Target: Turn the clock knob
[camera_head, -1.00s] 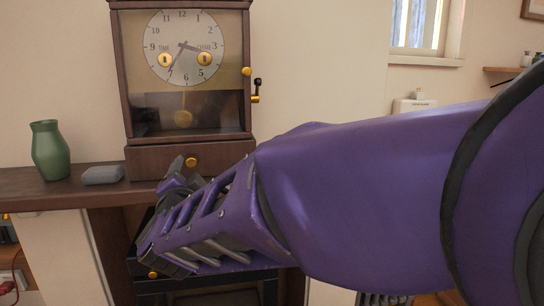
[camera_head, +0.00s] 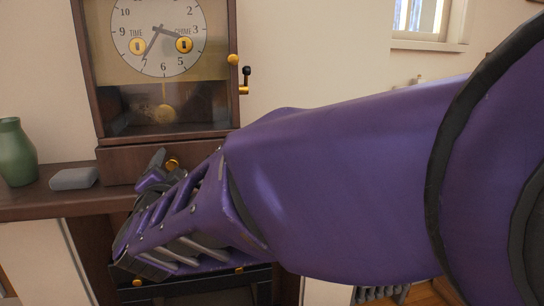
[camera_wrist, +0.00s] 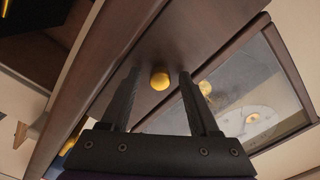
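A brown wooden clock (camera_head: 88,75) stands on a dark shelf, with a round dial and a glass front. A small round brass knob (camera_head: 172,163) sits on its lower base panel. My gripper (camera_head: 160,172) is at that base panel, fingers partly hidden by my own wrist. In the wrist view, my gripper (camera_wrist: 157,75) has its two dark fingers apart, with the brass knob (camera_wrist: 160,81) seen in the gap between them. Neither finger appears to touch the knob.
A brass ball (camera_head: 233,59) and a black-handled crank (camera_head: 246,78) stick out at the clock's right side. My arm hides much of the right side.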

